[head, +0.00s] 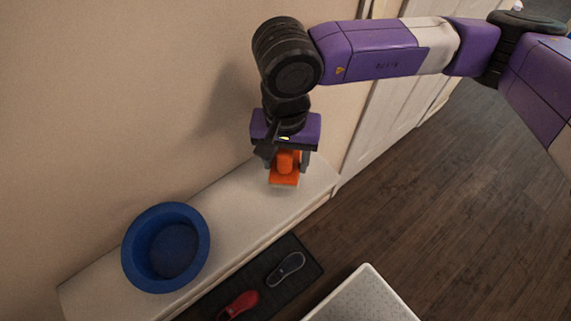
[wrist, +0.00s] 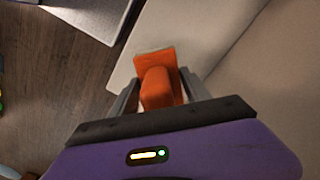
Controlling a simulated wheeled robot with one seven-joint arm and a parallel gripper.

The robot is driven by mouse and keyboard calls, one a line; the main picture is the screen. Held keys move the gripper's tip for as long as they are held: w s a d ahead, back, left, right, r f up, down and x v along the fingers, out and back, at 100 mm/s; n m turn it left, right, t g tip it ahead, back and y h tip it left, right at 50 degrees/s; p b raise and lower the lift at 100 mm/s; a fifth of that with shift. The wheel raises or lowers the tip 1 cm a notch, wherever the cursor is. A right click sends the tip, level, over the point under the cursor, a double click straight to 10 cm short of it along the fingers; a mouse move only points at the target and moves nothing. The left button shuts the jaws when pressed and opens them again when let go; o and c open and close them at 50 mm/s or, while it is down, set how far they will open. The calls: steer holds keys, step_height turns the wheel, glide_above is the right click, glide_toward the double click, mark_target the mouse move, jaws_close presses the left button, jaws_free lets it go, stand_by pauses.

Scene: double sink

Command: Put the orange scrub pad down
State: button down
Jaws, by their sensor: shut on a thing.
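The orange scrub pad (head: 284,179) has a flat base and a raised grip. My gripper (head: 287,163) is shut on its raised grip, pointing down over the right end of a white ledge (head: 243,204). In the wrist view, the orange scrub pad (wrist: 157,66) sits between the two fingers of my gripper (wrist: 158,92), its flat part beyond the fingertips. I cannot tell whether the pad touches the ledge or hangs just above it.
A blue basin (head: 127,262) stands on the ledge's left part. Bare ledge lies between it and the pad. A wall runs behind the ledge. Below in front are a dark mat (head: 308,268) with a red shoe (head: 240,304) and a grey shoe (head: 287,268), and a pale tray-like surface (head: 362,296).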

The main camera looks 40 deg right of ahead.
mark_target(286, 169)
step_height(286, 169, down, 4)
steer(key=shift+r+p, duration=0.15)
steer(key=shift+p, duration=0.25)
steer(key=shift+f+b, duration=0.25)
steer(key=shift+b, duration=0.1)
steer(key=c, duration=0.5)
jaws_free()
steer(key=shift+r, duration=0.1)
steer(key=shift+r, duration=0.1)
steer(key=shift+r+p, duration=0.15)
steer(key=shift+p, duration=0.2)
step_height(286, 169, up, 12)
steer(key=b, duration=0.3)
